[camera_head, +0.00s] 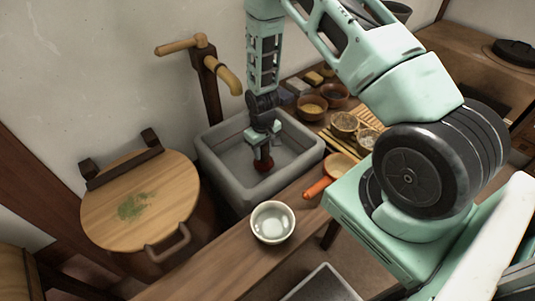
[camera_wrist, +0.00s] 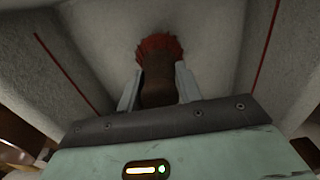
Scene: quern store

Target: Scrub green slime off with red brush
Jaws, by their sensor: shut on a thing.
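My gripper (camera_head: 263,150) points down inside the grey stone sink and is shut on the brown handle of the red brush (camera_head: 263,166). In the wrist view, my gripper (camera_wrist: 158,85) has a finger on each side of the handle, and the red bristles (camera_wrist: 160,46) of the brush point away toward the pale inside of the sink. I cannot tell whether the bristles touch the sink. The green slime (camera_head: 136,206) is a smeared patch on the round wooden lid (camera_head: 172,188) at left, apart from the brush.
The sink (camera_head: 215,170) has raised walls around my gripper. A wooden pump with a tap (camera_head: 228,80) stands behind it.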

